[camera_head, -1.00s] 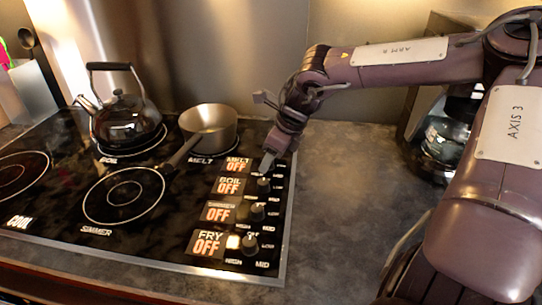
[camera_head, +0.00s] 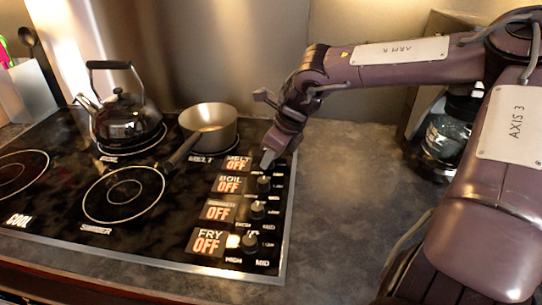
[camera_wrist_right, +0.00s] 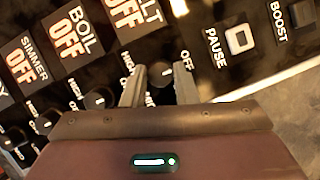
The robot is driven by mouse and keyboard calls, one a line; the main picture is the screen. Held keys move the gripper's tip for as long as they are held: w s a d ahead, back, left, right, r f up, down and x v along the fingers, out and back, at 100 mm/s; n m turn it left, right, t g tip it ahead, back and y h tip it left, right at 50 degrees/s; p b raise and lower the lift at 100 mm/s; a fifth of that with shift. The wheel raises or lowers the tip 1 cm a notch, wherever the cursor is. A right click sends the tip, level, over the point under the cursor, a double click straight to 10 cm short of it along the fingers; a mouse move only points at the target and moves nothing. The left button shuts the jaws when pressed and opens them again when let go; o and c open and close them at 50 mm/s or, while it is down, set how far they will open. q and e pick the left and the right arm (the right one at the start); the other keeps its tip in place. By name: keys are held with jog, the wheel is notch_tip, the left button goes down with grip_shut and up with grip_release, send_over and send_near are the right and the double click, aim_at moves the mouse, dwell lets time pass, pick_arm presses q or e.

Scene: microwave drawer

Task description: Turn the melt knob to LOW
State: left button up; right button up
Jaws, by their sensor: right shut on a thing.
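The stove's melt knob (camera_wrist_right: 160,75) is a small black knob between my right gripper's fingers (camera_wrist_right: 160,68) in the right wrist view. The fingers stand on both sides of it, and the gripper is shut on it. In the head view, my right gripper (camera_head: 268,160) points down at the back end of the knob row and hides the melt knob. The melt display (camera_head: 237,164) reads OFF; it also shows, partly cut off, in the right wrist view (camera_wrist_right: 135,14). My left gripper is not in view.
The boil knob (camera_head: 264,183) and others sit in front of my gripper, with displays reading OFF. A saucepan (camera_head: 210,122) stands on the melt burner. A kettle (camera_head: 126,118) stands at the back left. A glass pot (camera_head: 448,138) is at the right. The grey counter (camera_head: 340,185) between is clear.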

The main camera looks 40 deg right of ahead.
jog(key=shift+m+h, duration=0.3)
jog(key=shift+m, duration=0.4)
jog(key=shift+a+m+h+b, duration=0.1)
jog(key=shift+m+h+b, duration=0.2)
jog(key=shift+m+b, duration=0.4)
jog(key=m+h+b, duration=0.1)
jog(key=m, duration=0.3)
jog(key=shift+h, duration=0.3)
jog(key=m+h+b, duration=0.1)
jog(key=m, duration=0.2)
jog(key=shift+a, duration=0.15)
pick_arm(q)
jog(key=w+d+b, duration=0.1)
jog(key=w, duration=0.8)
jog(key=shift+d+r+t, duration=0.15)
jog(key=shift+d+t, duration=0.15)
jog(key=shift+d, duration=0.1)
pick_arm(e)
jog(key=shift+w+a+m+g+h, duration=0.1)
jog(key=shift+m+g+h, duration=0.45)
jog(key=shift+m, duration=1.15)
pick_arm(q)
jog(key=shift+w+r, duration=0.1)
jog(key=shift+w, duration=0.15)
pick_arm(e)
jog(key=shift+r, duration=0.1)
jog(key=o, duration=1)
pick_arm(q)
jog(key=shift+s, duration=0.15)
